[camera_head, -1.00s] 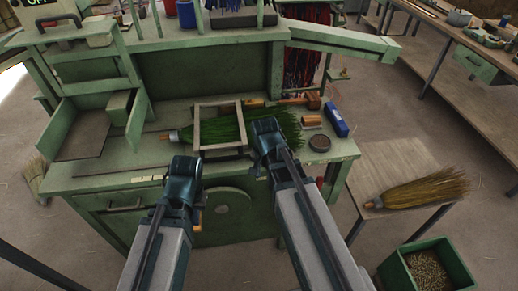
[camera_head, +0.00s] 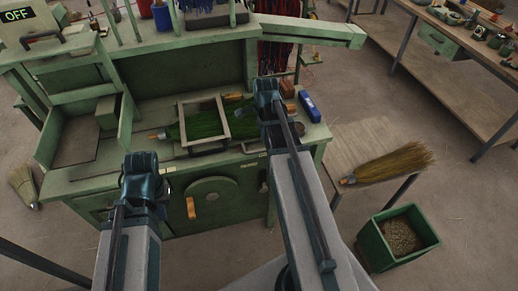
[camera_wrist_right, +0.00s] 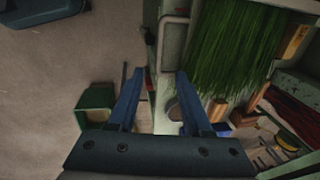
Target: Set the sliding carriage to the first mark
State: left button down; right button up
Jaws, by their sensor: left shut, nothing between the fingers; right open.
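A pale rectangular frame (camera_head: 222,144), which looks like the sliding carriage, lies on the green workbench (camera_head: 90,184) around a bundle of green bristles (camera_head: 204,118). Small pale marks (camera_head: 168,170) sit along the bench's front edge; I cannot tell which is first. My left gripper (camera_head: 140,160) is shut and empty, in front of the bench and left of the frame in the picture. My right gripper (camera_head: 267,88) is open at the frame's right side, hiding part of the bristles. In the right wrist view, its open fingers (camera_wrist_right: 160,88) have nothing between them, with green bristles (camera_wrist_right: 238,42) beyond.
A round disc with an orange handle (camera_head: 191,208) is on the bench front. A blue box (camera_head: 309,107) lies at the bench's right end. A straw broom (camera_head: 392,164) rests on a side table, with a green bin (camera_head: 404,238) below. An OFF sign (camera_head: 30,27) stands upper left.

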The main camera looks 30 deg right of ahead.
aim_at(260, 151)
jog(key=f+b, duration=0.4)
jog(key=w+f+b, duration=0.1)
jog(key=f+b, duration=0.3)
jog(key=w+f+b, duration=0.1)
jog(key=f+b, duration=0.3)
jog(key=shift+w+d+f, duration=0.2)
jog(key=shift+d+f, duration=0.1)
jog(key=shift+f, duration=0.1)
grip_shut()
dwell(1.0)
